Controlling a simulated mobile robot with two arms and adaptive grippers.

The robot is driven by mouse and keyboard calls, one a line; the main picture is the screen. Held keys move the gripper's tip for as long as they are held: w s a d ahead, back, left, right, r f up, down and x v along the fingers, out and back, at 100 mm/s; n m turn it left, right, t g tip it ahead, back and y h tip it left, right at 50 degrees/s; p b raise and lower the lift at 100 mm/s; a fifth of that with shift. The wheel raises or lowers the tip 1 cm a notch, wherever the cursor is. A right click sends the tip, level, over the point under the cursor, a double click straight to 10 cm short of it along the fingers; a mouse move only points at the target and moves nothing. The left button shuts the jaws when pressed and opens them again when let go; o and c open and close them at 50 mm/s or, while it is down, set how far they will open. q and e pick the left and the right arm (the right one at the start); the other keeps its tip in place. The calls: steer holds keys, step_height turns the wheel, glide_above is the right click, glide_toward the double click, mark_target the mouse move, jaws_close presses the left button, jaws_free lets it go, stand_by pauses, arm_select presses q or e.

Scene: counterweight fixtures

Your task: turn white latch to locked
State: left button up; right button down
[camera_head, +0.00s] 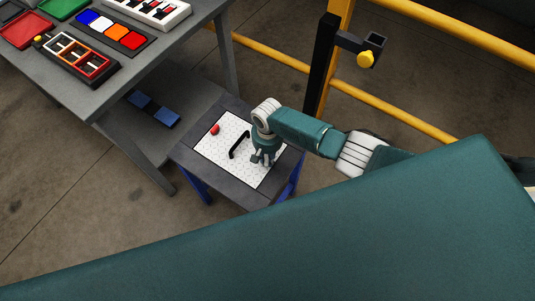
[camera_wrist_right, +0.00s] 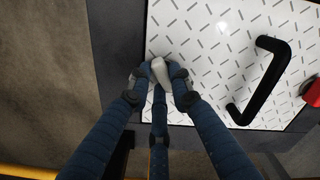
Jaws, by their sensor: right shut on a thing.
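A white chequered plate (camera_head: 232,140) lies on top of a small dark stand. The white latch (camera_wrist_right: 160,72) shows in the right wrist view near the plate's edge, between my fingertips. In the head view my gripper hides it. My right gripper (camera_head: 262,158) points down at the plate's right side. Its fingers, also in the right wrist view (camera_wrist_right: 160,80), are shut on the white latch. The latch's exact turn is hard to tell behind the fingers. My left gripper is not in view.
A black handle (camera_head: 239,145) and a red knob (camera_head: 214,129) sit on the plate. A grey table (camera_head: 125,75) with colourful trays stands at the upper left. A yellow rail (camera_head: 420,128) and a black post (camera_head: 322,65) stand behind the stand.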

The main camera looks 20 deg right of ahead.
mark_target(267, 159)
steer(key=m, duration=0.1)
steer(key=m+p, duration=0.1)
steer(key=m, duration=0.1)
steer(key=shift+s+a+r+m, duration=0.1)
steer(key=shift+s+m, duration=0.05)
steer(key=shift+m, duration=0.15)
steer(key=shift+m+p, duration=0.75)
steer(key=shift+m, duration=0.95)
steer(key=c, duration=1.5)
jaws_free()
steer(key=shift+c, duration=0.2)
step_height(267, 159, up, 12)
